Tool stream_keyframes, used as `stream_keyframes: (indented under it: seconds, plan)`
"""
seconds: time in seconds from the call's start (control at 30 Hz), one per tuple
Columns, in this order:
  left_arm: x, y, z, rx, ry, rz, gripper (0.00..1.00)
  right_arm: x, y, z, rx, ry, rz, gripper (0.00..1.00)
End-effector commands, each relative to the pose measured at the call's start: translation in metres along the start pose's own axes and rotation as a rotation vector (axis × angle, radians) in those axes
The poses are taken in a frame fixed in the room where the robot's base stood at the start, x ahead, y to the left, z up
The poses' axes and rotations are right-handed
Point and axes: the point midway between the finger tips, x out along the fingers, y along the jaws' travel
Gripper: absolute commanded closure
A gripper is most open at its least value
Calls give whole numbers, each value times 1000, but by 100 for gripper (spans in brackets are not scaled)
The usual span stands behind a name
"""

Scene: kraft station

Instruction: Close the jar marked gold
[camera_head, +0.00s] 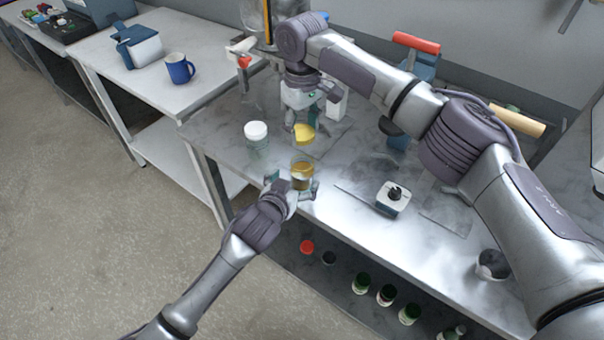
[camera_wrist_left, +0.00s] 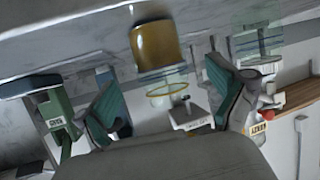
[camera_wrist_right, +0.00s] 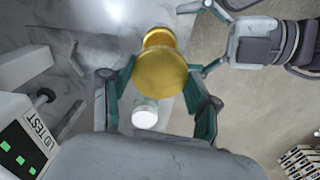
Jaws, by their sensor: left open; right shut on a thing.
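The open glass jar with gold contents (camera_head: 302,178) stands upright near the bench's front edge. It also shows in the left wrist view (camera_wrist_left: 156,46), upside down in that picture, and in the right wrist view (camera_wrist_right: 160,36). My left gripper (camera_head: 293,190) is open, its fingers on either side of the jar; I cannot tell whether they touch it. My right gripper (camera_head: 304,120) is shut on a yellow-gold lid (camera_head: 304,134), which also shows between its fingertips in the right wrist view (camera_wrist_right: 160,74). The lid is held apart from the jar, behind it in the head view.
A white-lidded clear jar (camera_head: 256,132) stands to the left of the lid. A white device with a black knob (camera_head: 392,197) sits on the bench to the right. A box marked LID TEST (camera_wrist_right: 28,140) stands nearby. Several small jars (camera_head: 386,295) are on a lower level.

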Motion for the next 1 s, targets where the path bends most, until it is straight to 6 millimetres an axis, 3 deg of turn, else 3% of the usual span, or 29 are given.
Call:
stream_keyframes:
  seconds: [0.1, 0.3, 0.73, 1.0]
  plan:
    - [22, 0, 0, 0, -1, 0, 5, 0, 0, 0, 0, 0, 0, 54]
    - [44, 0, 0, 1, 0, 0, 5, 0, 0, 0, 0, 0, 0, 54]
    - [50, 0, 0, 0, 0, 1, 5, 0, 0, 0, 0, 0, 0, 54]
    - [50, 0, 0, 0, 0, 0, 50, 0, 0, 0, 0, 0, 0, 54]
